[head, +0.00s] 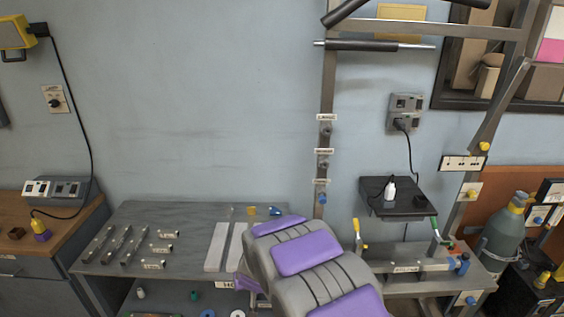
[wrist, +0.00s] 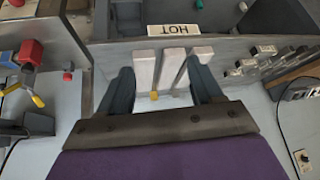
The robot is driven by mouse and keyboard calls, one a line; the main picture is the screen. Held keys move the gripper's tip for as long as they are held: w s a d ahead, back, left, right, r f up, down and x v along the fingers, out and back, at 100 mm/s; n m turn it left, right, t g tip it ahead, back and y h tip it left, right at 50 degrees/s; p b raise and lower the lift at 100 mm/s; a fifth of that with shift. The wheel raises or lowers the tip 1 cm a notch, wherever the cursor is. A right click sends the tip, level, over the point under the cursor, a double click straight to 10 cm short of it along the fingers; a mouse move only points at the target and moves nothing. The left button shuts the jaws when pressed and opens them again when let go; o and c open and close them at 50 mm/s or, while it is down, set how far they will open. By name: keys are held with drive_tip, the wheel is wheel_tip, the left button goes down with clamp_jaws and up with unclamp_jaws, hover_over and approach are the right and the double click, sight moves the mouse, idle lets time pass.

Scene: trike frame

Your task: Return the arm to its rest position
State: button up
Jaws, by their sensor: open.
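My arm (head: 305,255), grey with purple panels, reaches up from the bottom middle of the head view over the front right of the metal table. My gripper (wrist: 159,70) shows in the wrist view with its two dark fingers spread apart and nothing seen held. Pale flat bars (wrist: 173,68) lie beyond and between the fingers, near a label reading HOT (wrist: 174,29), which appears upside down. In the head view the arm hides the gripper's fingers.
The metal table (head: 190,222) holds several short metal parts (head: 125,245) at left and pale bars (head: 216,245) beside my arm. A steel post (head: 326,100) stands behind. A black shelf (head: 395,205) and a grey bottle (head: 503,232) are at right. The wall above the table is bare.

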drive_tip(key=s+d+r+g, duration=0.1)
drive_tip(key=s+d+r, duration=0.3)
drive_tip(key=s+r, duration=0.25)
drive_tip(key=s+d+r+m+g, duration=0.1)
drive_tip(key=s+d+r, duration=0.3)
drive_tip(key=s, duration=0.7)
drive_tip(key=s+d+r+m+g+h, duration=0.1)
drive_tip(key=s+d+r+g, duration=0.2)
drive_tip(key=s+d, duration=0.6)
drive_tip(key=s+d+r+m+g+h, duration=0.1)
drive_tip(key=s+d+r, duration=0.3)
drive_tip(key=s, duration=1)
drive_tip(key=d+g, duration=0.1)
drive_tip(key=d, duration=0.2)
drive_tip(key=shift+s+r+g, duration=0.4)
